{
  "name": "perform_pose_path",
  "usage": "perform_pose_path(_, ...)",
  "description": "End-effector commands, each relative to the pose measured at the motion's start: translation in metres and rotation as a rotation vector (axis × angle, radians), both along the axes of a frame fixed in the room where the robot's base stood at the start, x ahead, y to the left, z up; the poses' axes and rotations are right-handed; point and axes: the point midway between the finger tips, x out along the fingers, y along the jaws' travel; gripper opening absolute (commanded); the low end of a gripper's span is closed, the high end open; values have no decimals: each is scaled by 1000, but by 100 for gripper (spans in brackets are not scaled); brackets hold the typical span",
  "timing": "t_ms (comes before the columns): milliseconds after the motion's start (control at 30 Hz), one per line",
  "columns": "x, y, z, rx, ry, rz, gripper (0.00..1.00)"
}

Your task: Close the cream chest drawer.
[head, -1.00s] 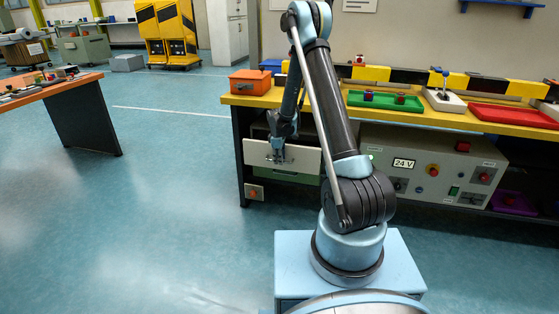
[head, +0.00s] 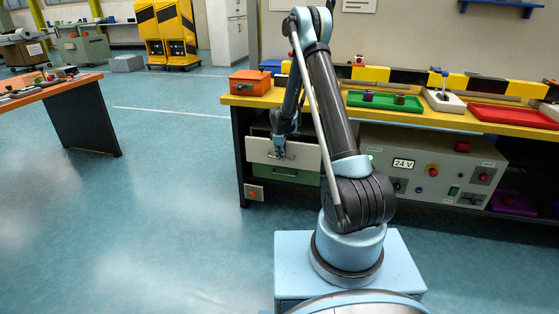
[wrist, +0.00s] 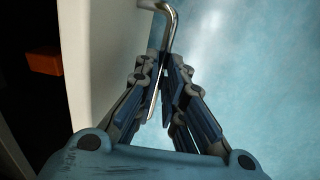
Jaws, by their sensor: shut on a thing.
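The cream chest drawer (head: 258,148) is under the yellow bench, above a green drawer, and its front faces my base. In the wrist view its cream front (wrist: 98,55) is on the left. A metal bar handle (wrist: 169,14) stands out from it. My gripper (head: 280,154) is at the middle of the drawer front. In the wrist view my gripper (wrist: 167,78) has its fingers closed together on the handle. My fingers hide part of the handle. The head view shows dark space above the cream front.
The green drawer (head: 290,175) is just below. A grey 24 V control box (head: 430,165) stands to the right under the yellow bench (head: 240,100). An orange box (head: 250,82) sits on the bench top. The floor to the left is clear.

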Motion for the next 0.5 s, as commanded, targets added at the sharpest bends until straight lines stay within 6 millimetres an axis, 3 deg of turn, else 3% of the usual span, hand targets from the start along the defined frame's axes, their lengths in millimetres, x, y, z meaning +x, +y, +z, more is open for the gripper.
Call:
perform_pose_path(300,7,-2,0,0,1,1,0)
perform_pose_path(333,7,-2,0,0,1,1,14)
perform_pose_path(400,7,-2,0,0,1,1,30)
perform_pose_path(500,7,-2,0,0,1,1,30)
